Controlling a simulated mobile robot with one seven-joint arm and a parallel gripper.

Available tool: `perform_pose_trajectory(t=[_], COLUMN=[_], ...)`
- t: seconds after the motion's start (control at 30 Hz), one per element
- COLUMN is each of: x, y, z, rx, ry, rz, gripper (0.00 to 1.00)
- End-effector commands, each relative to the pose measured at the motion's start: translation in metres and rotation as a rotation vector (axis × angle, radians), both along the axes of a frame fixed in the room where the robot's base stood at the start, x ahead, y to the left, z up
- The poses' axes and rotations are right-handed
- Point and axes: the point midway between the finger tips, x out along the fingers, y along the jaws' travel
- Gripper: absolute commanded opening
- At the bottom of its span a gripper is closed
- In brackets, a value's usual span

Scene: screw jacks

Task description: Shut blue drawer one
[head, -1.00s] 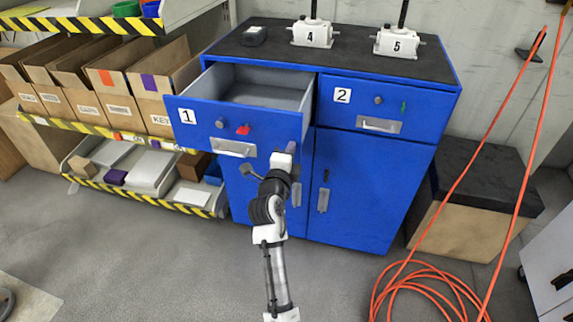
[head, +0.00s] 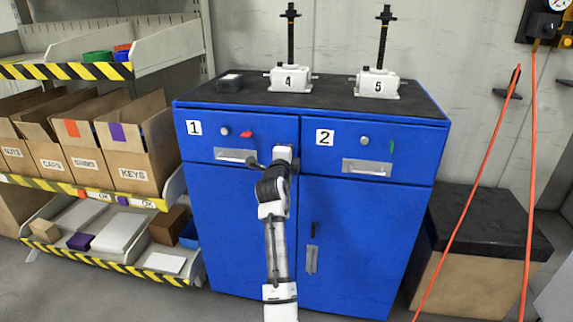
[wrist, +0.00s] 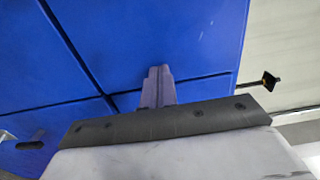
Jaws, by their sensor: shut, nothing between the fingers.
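Blue drawer one (head: 265,152), marked with a white "1" label, sits at the upper left of the blue cabinet. Its front looks flush with the cabinet, level with drawer two (head: 405,147). It has a round knob, a red mark and a silver pull handle (head: 233,155). My gripper (head: 283,153) is at the lower right part of drawer one's front, near the gap between the drawers. In the wrist view its closed fingers (wrist: 158,88) point at the blue face, at or very near it. I cannot tell whether they touch. Nothing is held.
Screw jacks four (head: 290,80) and five (head: 377,84) stand on the black cabinet top with a small dark block (head: 230,83). Shelves with cardboard boxes (head: 135,150) are at left. A black-topped box (head: 478,235) and orange hose (head: 470,190) are at right.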

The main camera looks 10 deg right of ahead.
Motion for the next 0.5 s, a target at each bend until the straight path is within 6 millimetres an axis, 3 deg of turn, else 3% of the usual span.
perform_pose_trajectory(t=[0.5], x=[0.0078], y=[-0.0032], z=[0.004], rx=[-0.003], ry=[-0.006], rz=[0.0], gripper=[0.0])
